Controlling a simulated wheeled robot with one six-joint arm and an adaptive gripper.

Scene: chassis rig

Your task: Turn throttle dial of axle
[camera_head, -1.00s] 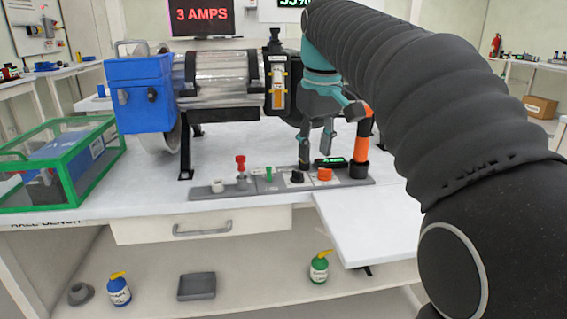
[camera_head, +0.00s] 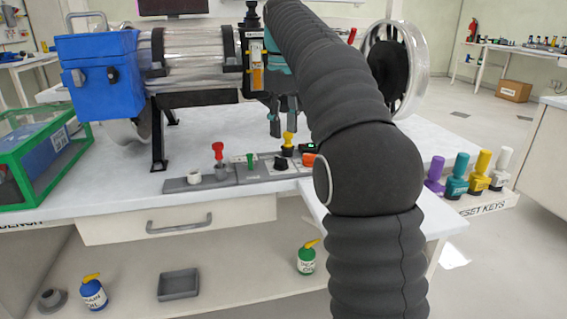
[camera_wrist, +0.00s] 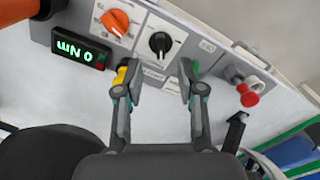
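The control panel (camera_head: 228,178) runs along the bench front below the motor. A black dial (camera_head: 281,163) and an orange dial (camera_head: 308,160) sit on it; both also show in the wrist view, black (camera_wrist: 159,43) and orange (camera_wrist: 115,20). I cannot read which is the throttle dial. A yellow-topped piece (camera_head: 288,140) stands behind the black dial. My gripper (camera_head: 283,130) is above and behind the dials. In the wrist view my gripper (camera_wrist: 160,75) is open and empty, its fingers apart, with the black dial beyond the gap. The yellow piece is partly behind one finger.
A red knob (camera_head: 218,151) and green switch (camera_head: 250,161) stand left of the black dial. The blue motor box (camera_head: 100,75) and green-framed case (camera_head: 40,160) are left. Reset keys (camera_head: 482,173) stand right.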

